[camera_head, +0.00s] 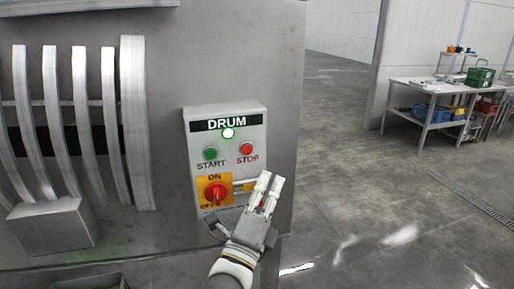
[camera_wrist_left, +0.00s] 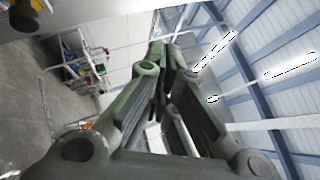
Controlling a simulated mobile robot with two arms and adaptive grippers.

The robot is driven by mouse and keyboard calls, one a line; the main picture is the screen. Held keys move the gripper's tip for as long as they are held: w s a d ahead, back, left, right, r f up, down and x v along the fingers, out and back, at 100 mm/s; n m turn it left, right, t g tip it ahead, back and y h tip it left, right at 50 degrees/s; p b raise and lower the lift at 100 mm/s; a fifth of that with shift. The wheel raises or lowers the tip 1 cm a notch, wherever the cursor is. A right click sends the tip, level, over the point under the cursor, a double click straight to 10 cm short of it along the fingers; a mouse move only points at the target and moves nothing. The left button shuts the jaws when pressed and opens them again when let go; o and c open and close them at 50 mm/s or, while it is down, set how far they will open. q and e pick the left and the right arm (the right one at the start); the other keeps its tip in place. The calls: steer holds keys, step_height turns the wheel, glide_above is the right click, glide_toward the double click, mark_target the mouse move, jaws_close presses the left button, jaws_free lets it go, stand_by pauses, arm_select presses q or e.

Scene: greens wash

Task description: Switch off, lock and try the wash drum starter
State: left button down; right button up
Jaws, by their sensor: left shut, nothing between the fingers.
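The drum starter box (camera_head: 199,127) is a grey panel labelled DRUM on the metal machine wall. Below are a green START button (camera_head: 210,153) and a red STOP button (camera_head: 247,149). The red rotary switch (camera_head: 215,193) sits on a yellow plate marked ON and OFF; its exact setting is hard to tell. My left gripper (camera_head: 271,187) is shut and empty, in front of the box's lower right corner, right of the switch. It hides part of that corner. It also shows in the left wrist view (camera_wrist_left: 170,62). My right gripper is not in view.
The wash drum (camera_head: 134,120) with its curved metal ribs stands left of the box. A table (camera_head: 425,92) with a green basket (camera_head: 480,76) and a blue bin (camera_head: 430,113) is at the far right. The floor between is open.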

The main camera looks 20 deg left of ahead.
mark_target(247, 149)
arm_select(q)
steer(key=shift+w+a+r+b, duration=0.1)
steer(key=shift+w+a+b, duration=0.05)
steer(key=shift+w+a, duration=0.9)
steer(key=shift+w+a+r+b, duration=0.15)
steer(key=shift+w+a, duration=0.55)
steer(key=shift+w, duration=0.6)
steer(key=shift+w+a+r+b, duration=0.1)
steer(key=shift+w+a+b, duration=0.05)
steer(key=shift+w+a, duration=0.9)
steer(key=shift+w+d, duration=0.15)
steer(key=shift+d, duration=0.05)
steer(key=shift+w+a, duration=0.25)
steer(key=shift+w, duration=0.1)
